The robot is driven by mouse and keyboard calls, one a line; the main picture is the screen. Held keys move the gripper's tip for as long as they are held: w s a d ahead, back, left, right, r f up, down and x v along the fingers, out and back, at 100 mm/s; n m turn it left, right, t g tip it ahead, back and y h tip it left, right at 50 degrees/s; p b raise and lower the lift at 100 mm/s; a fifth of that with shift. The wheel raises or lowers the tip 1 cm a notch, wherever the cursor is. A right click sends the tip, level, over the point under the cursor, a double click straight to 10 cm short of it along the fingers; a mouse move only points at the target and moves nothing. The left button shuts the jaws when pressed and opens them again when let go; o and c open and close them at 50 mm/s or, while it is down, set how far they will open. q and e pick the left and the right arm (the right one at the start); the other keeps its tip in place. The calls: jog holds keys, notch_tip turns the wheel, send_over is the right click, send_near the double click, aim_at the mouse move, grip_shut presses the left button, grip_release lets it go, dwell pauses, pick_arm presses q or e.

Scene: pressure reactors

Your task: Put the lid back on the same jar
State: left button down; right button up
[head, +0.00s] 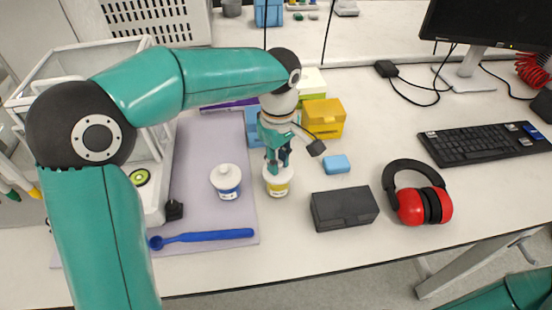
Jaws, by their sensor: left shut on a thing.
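A white jar with a yellow label (277,190) stands on the bench just right of the grey-purple mat. My left gripper (277,165) points down over it and is shut on its white lid (268,177). The lid is at the jar's mouth; I cannot tell whether it is fully seated, since the fingers cover its top. A second white jar with a blue label (229,191) stands on the mat to the left, with its knobbed white lid on. My right gripper is out of view; only part of my right arm shows at bottom right.
A blue spoon (201,237) lies on the mat (202,150). A black box (344,208), blue block (336,164) and red earmuffs (424,205) are to the right. Yellow (324,117) and blue boxes stand behind the jar. The bench front right of the mat is clear.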

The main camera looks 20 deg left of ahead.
pick_arm(q)
jog(key=shift+c, duration=2.3)
grip_release()
jog(key=shift+w+r+p, duration=0.1)
jog(key=shift+r+p, duration=2.9)
jog(key=shift+r, duration=0.55)
grip_shut()
jog(key=shift+f, duration=0.25)
